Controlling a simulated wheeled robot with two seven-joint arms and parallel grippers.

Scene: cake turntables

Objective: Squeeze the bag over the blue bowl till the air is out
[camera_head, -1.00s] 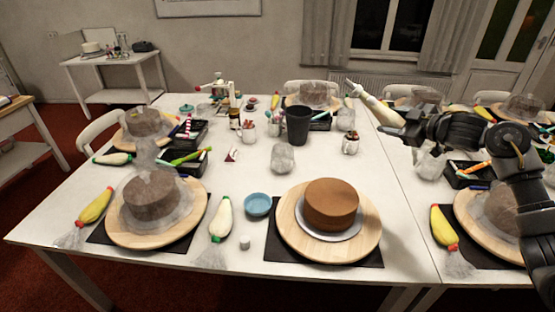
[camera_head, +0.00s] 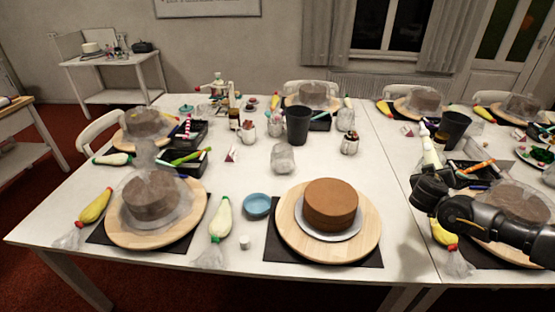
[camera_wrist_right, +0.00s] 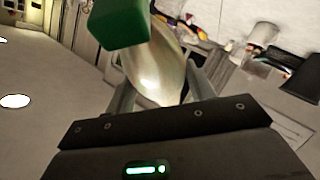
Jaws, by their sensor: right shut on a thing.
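A pale piping bag (camera_head: 430,152) is in my right gripper (camera_head: 428,175), right of the middle of the table. In the head view it stands nearly upright above the gripper. In the right wrist view the pale bag (camera_wrist_right: 165,62) is between the fingers of the right gripper (camera_wrist_right: 160,92), with a green part (camera_wrist_right: 118,22) at its end. The blue bowl (camera_head: 257,205) sits on the table left of the brown cake, well away from the held bag. My left gripper is not in view.
A brown cake (camera_head: 331,203) stands on a round wooden turntable (camera_head: 290,235) right of the bowl. A white bag with a green end (camera_head: 221,218) lies left of the bowl. A dark cup (camera_head: 298,125) and a clear wrapped item (camera_head: 282,158) stand behind. The table between bowl and right arm is partly clear.

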